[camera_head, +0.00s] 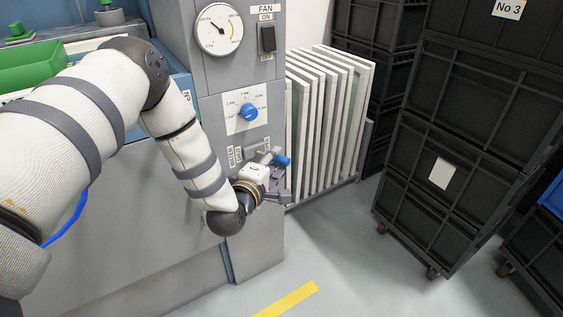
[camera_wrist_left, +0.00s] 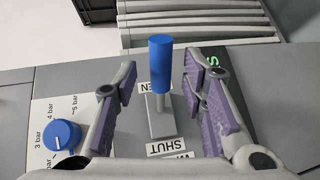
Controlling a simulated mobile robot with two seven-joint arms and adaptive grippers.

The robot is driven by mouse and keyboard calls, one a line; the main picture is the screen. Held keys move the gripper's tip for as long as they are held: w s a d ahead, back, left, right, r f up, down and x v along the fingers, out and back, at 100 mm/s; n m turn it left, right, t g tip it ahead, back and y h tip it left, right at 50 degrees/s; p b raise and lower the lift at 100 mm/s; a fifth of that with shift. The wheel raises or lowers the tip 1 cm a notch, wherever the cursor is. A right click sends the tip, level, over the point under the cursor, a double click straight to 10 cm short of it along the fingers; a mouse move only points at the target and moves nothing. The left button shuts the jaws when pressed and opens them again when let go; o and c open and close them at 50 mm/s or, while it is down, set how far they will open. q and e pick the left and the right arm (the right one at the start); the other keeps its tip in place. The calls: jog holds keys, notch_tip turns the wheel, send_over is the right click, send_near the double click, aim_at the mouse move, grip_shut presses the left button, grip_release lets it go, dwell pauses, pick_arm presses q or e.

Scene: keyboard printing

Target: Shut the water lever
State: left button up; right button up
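The water lever has a blue handle (camera_wrist_left: 161,62) on a grey metal stem and plate. In the left wrist view it stands out from the grey panel, with an OPEN label partly hidden behind it and a SHUT label nearer the gripper. In the head view the blue end (camera_head: 283,160) shows just above my left gripper (camera_head: 277,190). My left gripper (camera_wrist_left: 160,82) is open, with a purple-padded finger on each side of the lever. Gaps show between both fingers and the handle. My right gripper is not in view.
A blue pressure knob (camera_head: 249,112) sits above the lever, with a gauge (camera_head: 217,29) and a FAN switch (camera_head: 267,38) higher up. Pale upright panels (camera_head: 325,120) stand right of the machine. Black crates (camera_head: 440,185) stand further right. Some grey floor is clear.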

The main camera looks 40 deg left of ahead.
pick_arm(q)
jog(key=shift+x, duration=1.4)
grip_shut()
